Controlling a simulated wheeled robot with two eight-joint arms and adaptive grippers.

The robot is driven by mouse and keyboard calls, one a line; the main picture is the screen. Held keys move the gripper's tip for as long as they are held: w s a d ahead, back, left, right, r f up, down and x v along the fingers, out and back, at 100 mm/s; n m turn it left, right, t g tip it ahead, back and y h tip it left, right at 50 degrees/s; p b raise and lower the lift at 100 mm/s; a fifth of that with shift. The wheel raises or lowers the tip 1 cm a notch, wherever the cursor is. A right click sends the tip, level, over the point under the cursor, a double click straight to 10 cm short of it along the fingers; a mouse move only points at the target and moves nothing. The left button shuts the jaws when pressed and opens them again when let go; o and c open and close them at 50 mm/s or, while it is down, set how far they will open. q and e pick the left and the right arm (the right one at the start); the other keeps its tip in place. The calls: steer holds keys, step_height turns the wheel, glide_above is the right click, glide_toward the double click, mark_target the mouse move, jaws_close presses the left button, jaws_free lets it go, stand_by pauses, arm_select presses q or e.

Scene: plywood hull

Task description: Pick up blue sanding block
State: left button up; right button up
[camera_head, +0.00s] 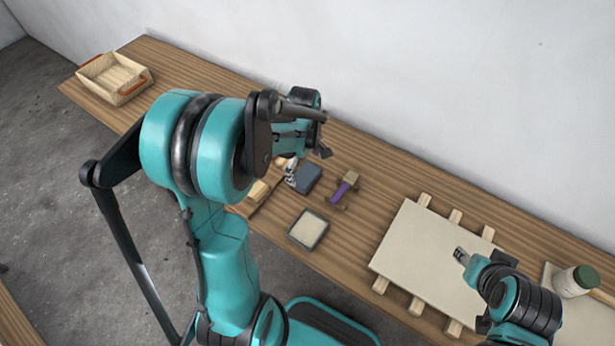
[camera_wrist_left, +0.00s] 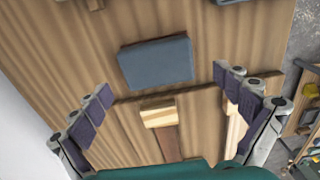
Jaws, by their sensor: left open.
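The blue sanding block (camera_head: 309,179) is a dark blue-grey slab lying on the wooden bench in the middle of the head view. It lies flat in the upper middle of the left wrist view (camera_wrist_left: 155,63). My left gripper (camera_head: 308,161) hangs over the bench by the block and partly hides it. In the left wrist view its fingers (camera_wrist_left: 162,82) are spread wide with nothing between the pads; the block shows beyond the fingertips, apart from them. My right gripper (camera_head: 461,256) is above the pale panel at the right; its finger gap is too small to judge.
A brush-like wooden tool (camera_wrist_left: 160,118) lies close to the block. A purple-handled tool (camera_head: 344,188) and a framed pale pad (camera_head: 308,229) are nearby. The panel (camera_head: 425,250) rests on battens, with a jar (camera_head: 576,281) beyond. A crate (camera_head: 112,76) stands far left.

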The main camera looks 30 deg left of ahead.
mark_target(306, 174)
arm_select(q)
steer(key=f+b, duration=0.1)
steer(key=f, duration=0.1)
steer(key=f+b, duration=0.1)
steer(key=f, duration=0.1)
steer(key=shift+w+d+f, duration=0.1)
steer(key=shift+w+d, duration=0.05)
steer(key=shift+w, duration=0.05)
steer(key=shift+f, duration=0.35)
steer(key=shift+r, duration=0.1)
steer(key=c, duration=1.2)
steer(key=shift+o, duration=0.2)
steer(key=shift+r, duration=0.1)
step_height(306, 174, up, 4)
steer(key=shift+r+p, duration=0.2)
steer(key=shift+p, duration=0.95)
steer(key=s+d+r+p, duration=0.3)
steer(key=s+d+r, duration=0.2)
steer(key=d, duration=0.5)
steer(key=shift+d+r, duration=0.3)
steer(key=shift+r, duration=0.4)
